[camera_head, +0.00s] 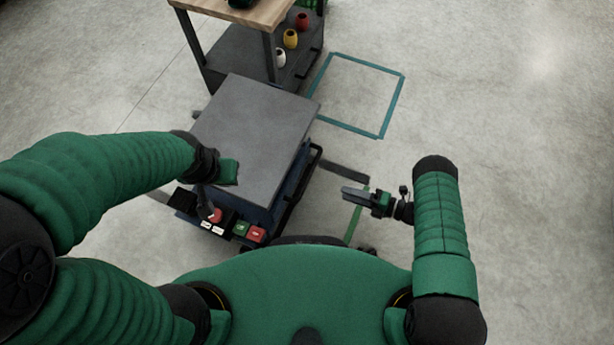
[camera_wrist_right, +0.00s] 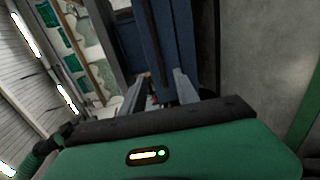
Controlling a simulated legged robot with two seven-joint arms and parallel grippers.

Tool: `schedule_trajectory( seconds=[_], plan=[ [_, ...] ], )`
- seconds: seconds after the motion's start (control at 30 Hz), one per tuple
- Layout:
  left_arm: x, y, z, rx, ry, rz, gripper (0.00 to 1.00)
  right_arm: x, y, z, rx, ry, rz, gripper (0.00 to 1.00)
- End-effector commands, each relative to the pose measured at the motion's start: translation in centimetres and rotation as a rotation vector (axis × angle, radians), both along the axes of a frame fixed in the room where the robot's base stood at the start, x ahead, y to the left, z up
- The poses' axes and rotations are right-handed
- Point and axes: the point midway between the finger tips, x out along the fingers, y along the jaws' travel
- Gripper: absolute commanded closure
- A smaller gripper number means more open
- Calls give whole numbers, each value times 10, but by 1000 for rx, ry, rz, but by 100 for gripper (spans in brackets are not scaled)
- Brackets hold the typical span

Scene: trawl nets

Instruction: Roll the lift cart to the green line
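The lift cart (camera_head: 255,130) has a flat grey top and a blue body, with a control panel of red and green buttons (camera_head: 241,229) at its near end. A green line (camera_head: 355,222) lies on the floor to the right of the cart's near end. My left gripper (camera_head: 212,196) is over the cart's near left corner by the controls; its fingers are not clear. My right gripper (camera_head: 356,197) is to the right of the cart, apart from it and above the floor near the green line. In the right wrist view its fingers (camera_wrist_right: 160,90) are spread and empty, with the blue cart body beyond.
A wood-topped workbench (camera_head: 222,55) stands just beyond the cart, with red, yellow and white items on its lower shelf. A teal square (camera_head: 382,134) is marked on the floor at the back right. A dark strip (camera_head: 343,172) lies right of the cart. Floor farther right is clear.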

Motion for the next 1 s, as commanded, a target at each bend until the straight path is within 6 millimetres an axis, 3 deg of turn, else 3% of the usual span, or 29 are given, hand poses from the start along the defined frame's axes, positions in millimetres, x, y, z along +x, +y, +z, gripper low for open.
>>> schedule_trajectory(
  seconds=[0.6, 0.77, 1.0],
  plan=[
    [0, 0, -65, 0, 1, 0, 100, 55, 131, -32, 0, 3, -2, 63],
    [0, 0, -69, 0, 1, 0, 100, 61, 144, -33, -1, 5, -3, 63],
    [0, 0, -68, 0, 1, 0, 100, 62, 146, -31, -1, 5, -4, 63]
  ],
)
